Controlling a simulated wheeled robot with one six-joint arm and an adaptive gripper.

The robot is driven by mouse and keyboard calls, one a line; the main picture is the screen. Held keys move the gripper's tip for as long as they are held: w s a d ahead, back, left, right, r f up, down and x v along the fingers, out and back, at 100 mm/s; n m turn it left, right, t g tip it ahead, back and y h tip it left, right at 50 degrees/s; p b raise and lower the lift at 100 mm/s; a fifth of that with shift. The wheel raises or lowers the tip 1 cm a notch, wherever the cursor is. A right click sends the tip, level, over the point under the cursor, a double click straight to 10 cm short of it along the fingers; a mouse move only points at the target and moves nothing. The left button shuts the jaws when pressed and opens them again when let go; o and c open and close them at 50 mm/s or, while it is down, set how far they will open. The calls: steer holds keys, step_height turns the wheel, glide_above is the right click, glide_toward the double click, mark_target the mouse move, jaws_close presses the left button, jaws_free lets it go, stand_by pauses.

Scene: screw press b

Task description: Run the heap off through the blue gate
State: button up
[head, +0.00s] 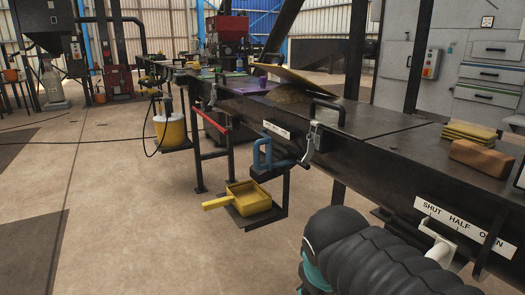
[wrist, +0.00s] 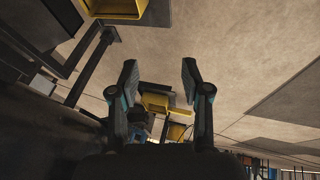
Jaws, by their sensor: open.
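A blue gate handle (head: 262,155) stands out from the front of the dark trough (head: 360,150), beside a small white label. Below it a yellow scoop (head: 248,198) sits on a dark hanging shelf; what looks like the same scoop shows in the wrist view (wrist: 158,104). Only my arm's dark links show in the head view, at lower right, apart from the blue handle.
A white lever (head: 440,250) stands by a plate marked SHUT HALF OPEN (head: 464,224). A brown block (head: 482,157) and a yellow stack (head: 468,133) lie on the trough top. The floor in front is clear.

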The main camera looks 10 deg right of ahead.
steer(key=w+d+r+n+h, duration=0.2)
steer(key=w+d+n+h, duration=0.15)
steer(key=w+n, duration=0.4)
steer(key=n+t+h+b, duration=0.3)
steer(key=n+t+h, duration=0.45)
steer(key=n, duration=1.05)
glide_toward(255, 153)
steer(key=shift+m+t+y, duration=0.25)
steer(key=shift+t+y, duration=0.65)
steer(key=shift+t, duration=0.05)
steer(key=x, duration=0.7)
steer(key=s+d+x, duration=0.1)
steer(key=x, duration=0.3)
steer(key=shift+d+f+p, duration=0.15)
steer(key=shift+f+p, duration=0.05)
steer(key=shift+p, duration=0.2)
jaws_close()
